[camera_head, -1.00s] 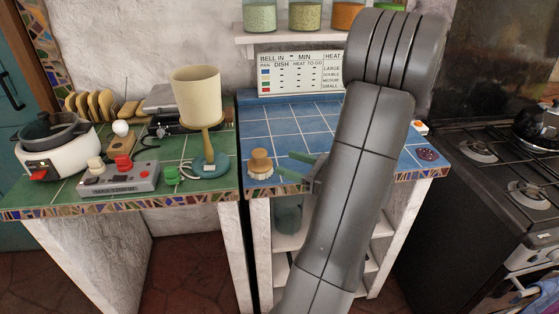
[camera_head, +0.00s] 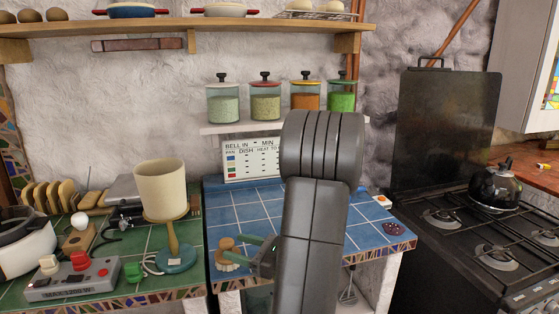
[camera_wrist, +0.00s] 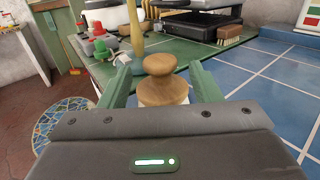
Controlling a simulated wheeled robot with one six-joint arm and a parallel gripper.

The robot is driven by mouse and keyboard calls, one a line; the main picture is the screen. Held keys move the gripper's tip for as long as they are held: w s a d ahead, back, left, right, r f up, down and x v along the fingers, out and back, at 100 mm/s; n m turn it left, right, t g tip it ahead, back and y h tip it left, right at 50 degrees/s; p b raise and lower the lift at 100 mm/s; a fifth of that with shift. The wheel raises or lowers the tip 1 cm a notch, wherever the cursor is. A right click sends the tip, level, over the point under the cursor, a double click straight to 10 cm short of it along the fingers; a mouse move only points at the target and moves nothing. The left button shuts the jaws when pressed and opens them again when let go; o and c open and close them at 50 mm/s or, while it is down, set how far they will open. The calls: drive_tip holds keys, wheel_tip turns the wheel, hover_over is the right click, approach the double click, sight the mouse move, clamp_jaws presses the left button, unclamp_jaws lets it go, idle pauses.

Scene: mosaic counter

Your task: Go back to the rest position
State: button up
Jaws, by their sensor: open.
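My gripper (camera_head: 264,250) is at the front left of the blue tiled counter, its green fingers apart. A round wooden-topped brush (camera_head: 230,251) with pale bristles stands on the blue tiles just left of the fingers. In the wrist view the brush's wooden knob (camera_wrist: 160,78) shows between the two open fingers (camera_wrist: 162,88), and its lower part is hidden by the gripper body. I cannot tell whether a finger touches it. My grey arm hides part of the blue counter.
A cream-shaded lamp (camera_head: 160,192) and a grey control box (camera_head: 72,278) stand on the green counter at left. A shelf with glass jars (camera_head: 265,100) is above. A black stove (camera_head: 480,245) with a kettle (camera_head: 495,187) is at right. The blue counter's right side is mostly clear.

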sight(221, 239)
drive_tip(key=x, duration=0.5)
drive_tip(key=shift+w+a, duration=0.1)
drive_tip(key=shift+a, duration=0.2)
drive_tip(key=shift+a+f, duration=0.1)
drive_tip(key=shift+f, duration=0.2)
drive_tip(key=shift+r, duration=0.3)
